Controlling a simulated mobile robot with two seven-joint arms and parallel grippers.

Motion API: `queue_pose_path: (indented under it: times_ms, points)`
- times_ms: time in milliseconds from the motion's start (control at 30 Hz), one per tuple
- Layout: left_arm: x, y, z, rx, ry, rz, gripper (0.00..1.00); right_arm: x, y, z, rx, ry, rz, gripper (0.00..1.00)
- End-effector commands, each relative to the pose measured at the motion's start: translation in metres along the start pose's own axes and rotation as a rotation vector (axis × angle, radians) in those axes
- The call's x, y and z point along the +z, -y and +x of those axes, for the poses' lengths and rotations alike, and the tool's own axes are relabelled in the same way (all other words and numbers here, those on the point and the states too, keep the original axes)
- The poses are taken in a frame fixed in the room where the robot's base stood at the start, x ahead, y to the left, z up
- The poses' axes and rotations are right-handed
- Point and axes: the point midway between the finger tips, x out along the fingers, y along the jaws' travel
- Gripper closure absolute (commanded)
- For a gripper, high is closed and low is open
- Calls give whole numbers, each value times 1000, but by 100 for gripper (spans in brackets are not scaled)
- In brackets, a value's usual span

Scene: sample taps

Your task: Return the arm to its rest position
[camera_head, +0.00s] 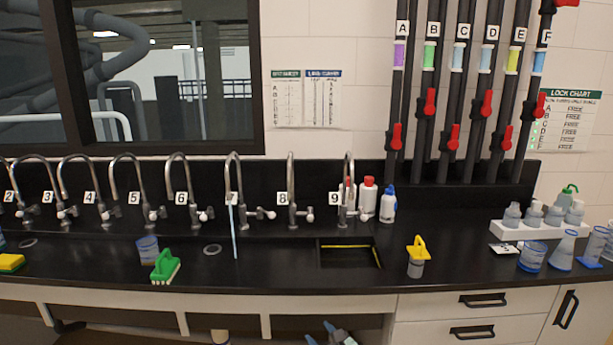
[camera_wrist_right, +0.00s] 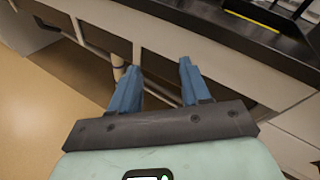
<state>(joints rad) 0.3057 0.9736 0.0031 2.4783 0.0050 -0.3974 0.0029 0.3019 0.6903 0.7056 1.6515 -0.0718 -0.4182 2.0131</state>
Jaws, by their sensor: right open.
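My right gripper (camera_head: 322,333) shows at the bottom edge of the head view, low in front of the counter's cabinets. In the right wrist view its two blue fingers (camera_wrist_right: 155,88) are spread apart with nothing between them. The fingers point toward the cabinet front below the counter edge and touch nothing that I can see. Most of the right arm is hidden below the head view's frame. My left gripper is not in either view.
The black counter (camera_head: 320,279) runs across in front of me. Near its edge are a green brush (camera_head: 165,266), a blue beaker (camera_head: 148,248) and a yellow-topped item (camera_head: 417,257). Water runs from tap 7 (camera_head: 233,215). A white bottle rack (camera_head: 530,230) and glassware stand right.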

Motion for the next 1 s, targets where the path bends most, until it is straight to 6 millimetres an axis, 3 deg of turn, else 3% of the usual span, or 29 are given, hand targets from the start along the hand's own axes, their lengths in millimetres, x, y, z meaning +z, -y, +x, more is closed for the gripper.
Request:
queue_pose_path:
  times_ms: [167,267,400,500,600,700,800,900,1000]
  points:
    - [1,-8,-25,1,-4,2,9,-106,-65,-32,205,-202,-391,53]
    - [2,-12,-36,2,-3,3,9,-164,-102,-68,365,-283,-616,53]
    - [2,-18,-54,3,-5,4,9,-231,-150,-136,635,-333,-909,53]
    - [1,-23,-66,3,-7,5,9,-266,-181,-197,853,-318,-1093,53]
    - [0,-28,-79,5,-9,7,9,-288,-205,-259,1066,-259,-1243,53]
    - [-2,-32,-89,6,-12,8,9,-298,-222,-313,1244,-173,-1349,53]
    - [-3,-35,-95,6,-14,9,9,-300,-233,-352,1366,-92,-1412,53]
    - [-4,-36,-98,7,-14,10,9,-300,-238,-373,1432,-39,-1446,53]
    - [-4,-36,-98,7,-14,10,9,-301,-240,-380,1455,-17,-1457,53]
